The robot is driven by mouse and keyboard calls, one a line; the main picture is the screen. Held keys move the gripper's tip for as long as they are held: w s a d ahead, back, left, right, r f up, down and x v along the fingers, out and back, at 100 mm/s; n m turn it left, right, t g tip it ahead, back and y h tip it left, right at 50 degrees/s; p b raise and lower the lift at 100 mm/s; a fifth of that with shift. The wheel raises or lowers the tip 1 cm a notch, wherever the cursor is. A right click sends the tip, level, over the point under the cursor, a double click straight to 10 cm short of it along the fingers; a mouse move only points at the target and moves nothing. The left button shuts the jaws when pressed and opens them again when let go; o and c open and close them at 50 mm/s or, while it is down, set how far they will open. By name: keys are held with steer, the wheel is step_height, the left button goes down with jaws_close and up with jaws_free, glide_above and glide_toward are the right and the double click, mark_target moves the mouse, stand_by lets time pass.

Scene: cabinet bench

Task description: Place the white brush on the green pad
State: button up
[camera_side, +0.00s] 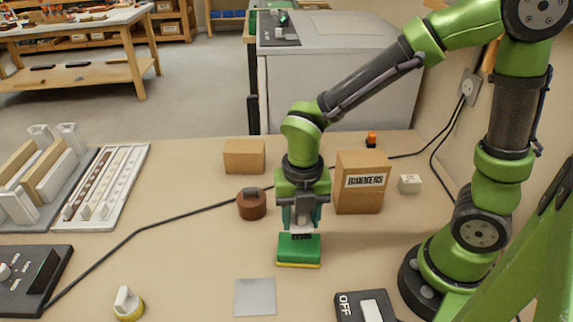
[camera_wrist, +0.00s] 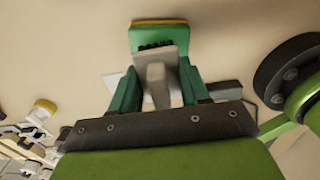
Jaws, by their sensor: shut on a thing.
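The green pad (camera_side: 299,249) with a yellow bottom edge lies on the bench below my gripper (camera_side: 303,223). It also shows at the top of the wrist view (camera_wrist: 160,35). My gripper points down and is shut on the white brush (camera_wrist: 160,66), whose pale handle sits between the green fingers. The brush's dark bristles (camera_side: 302,236) face down, over the back part of the pad's top. They are at or just above the pad's surface; I cannot tell if they touch. The fingers hide most of the brush in the side view.
A grey square (camera_side: 255,297) lies in front of the pad, left of a switch box (camera_side: 365,306). A yellow-based white knob-like piece (camera_side: 128,302) is front left. A brown round piece (camera_side: 251,204) and two cardboard boxes (camera_side: 244,157) (camera_side: 360,188) stand behind. A cable crosses the bench.

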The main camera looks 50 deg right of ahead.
mark_target(299, 244)
steer(key=shift+f, duration=2.3)
steer(key=shift+f, duration=0.15)
steer(key=o, duration=1)
steer(key=shift+o, duration=0.2)
